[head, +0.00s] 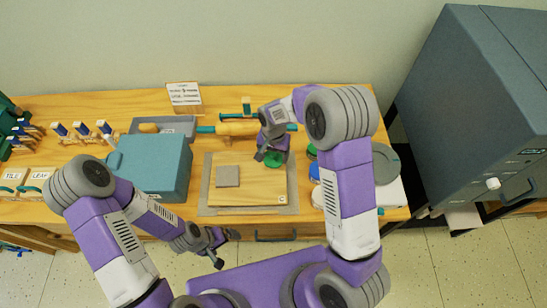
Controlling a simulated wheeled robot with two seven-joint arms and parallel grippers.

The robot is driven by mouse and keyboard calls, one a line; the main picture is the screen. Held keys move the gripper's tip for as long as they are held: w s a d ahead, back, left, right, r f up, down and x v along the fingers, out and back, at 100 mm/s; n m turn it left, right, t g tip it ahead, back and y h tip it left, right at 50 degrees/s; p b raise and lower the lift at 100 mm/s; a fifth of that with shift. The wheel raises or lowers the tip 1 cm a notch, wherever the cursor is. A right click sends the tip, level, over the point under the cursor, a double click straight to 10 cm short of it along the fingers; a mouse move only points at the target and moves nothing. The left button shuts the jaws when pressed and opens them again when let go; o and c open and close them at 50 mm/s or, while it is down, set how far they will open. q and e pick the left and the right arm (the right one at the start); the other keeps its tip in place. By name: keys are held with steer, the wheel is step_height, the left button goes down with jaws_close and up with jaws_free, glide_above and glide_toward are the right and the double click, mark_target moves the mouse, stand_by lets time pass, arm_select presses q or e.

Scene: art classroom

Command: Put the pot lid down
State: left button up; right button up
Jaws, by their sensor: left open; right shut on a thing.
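My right gripper (266,155) is over the far right part of a wooden board (250,190), shut on a small green round thing (276,158) that looks like the pot lid. The gripper hides much of it, and I cannot tell whether it touches the board. My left gripper (224,246) is open and empty, in front of the table's near edge.
A flat grey square (228,176) lies on the board. A teal box (155,165) stands left of it, a rolling pin (236,128) and a grey tray (180,125) behind. A small sign (184,94) stands at the back. A big grey kiln-like cabinet (485,110) stands right of the table.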

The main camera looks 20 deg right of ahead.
step_height(320, 180, down, 2)
steer(key=shift+w+f, duration=0.1)
steer(key=shift+f, duration=0.2)
steer(key=o, duration=1)
steer(key=shift+r, duration=0.1)
